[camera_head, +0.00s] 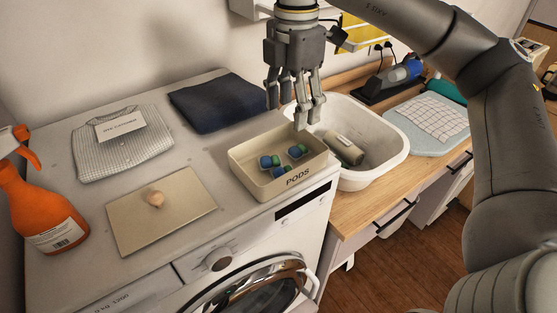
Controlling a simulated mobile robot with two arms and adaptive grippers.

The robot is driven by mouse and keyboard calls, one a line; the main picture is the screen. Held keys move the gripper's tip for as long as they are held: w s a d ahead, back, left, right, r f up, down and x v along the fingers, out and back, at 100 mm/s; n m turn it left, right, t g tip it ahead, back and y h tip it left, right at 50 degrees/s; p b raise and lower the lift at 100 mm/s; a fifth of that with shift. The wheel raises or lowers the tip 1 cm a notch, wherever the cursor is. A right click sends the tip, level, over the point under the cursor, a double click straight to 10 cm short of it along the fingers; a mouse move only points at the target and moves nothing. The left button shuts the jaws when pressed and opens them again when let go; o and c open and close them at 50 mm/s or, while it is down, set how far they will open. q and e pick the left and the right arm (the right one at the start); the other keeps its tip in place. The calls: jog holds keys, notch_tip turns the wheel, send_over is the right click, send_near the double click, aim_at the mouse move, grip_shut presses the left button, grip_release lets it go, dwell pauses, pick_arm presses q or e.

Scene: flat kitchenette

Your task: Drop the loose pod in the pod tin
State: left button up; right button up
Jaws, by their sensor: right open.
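The pod tin is a cream open box marked "PODS" (298,177), standing on the white washing machine near its right edge. Several blue-and-green pods (297,152) lie inside it on the bottom. I see no pod outside the tin. My right gripper (291,108) hangs fingers down above the back of the tin. Its fingers are spread and nothing shows between them. My left gripper is not in view.
A white basin (389,156) holding a grey-beige bottle (343,148) stands right of the tin. Dark folded cloth (215,102) lies behind. A beige board (185,213) with a small round knob, a folded knit garment (125,152) and an orange spray bottle (45,210) are left.

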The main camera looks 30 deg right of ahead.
notch_tip(320, 180, up, 10)
jog(key=shift+r, duration=0.25)
dwell(0.6)
